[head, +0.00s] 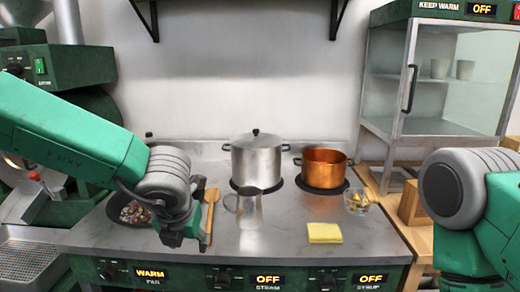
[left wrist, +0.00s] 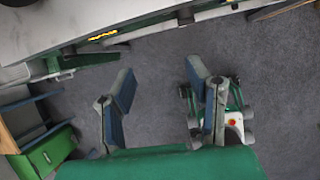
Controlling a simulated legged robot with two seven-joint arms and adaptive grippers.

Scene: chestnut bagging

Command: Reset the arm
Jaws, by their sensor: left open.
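My left arm comes in from the left in the head view, over the front left of the steel counter (head: 285,240). My left gripper (head: 180,236) hangs low near the counter's front edge, beside the pan. In the left wrist view the left gripper (left wrist: 162,85) is open, its two fingers wide apart with only grey floor between them. My right arm shows at the right edge of the head view, bent at a grey joint. The right gripper is out of the picture.
A pan of chestnuts (head: 133,212), wooden spatula (head: 209,212), metal pitcher (head: 249,208), steel pot (head: 256,162), copper pot (head: 323,167), yellow cloth (head: 324,233) and small glass bowl (head: 357,203) occupy the counter. A glass warming cabinet (head: 440,85) stands at the back right.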

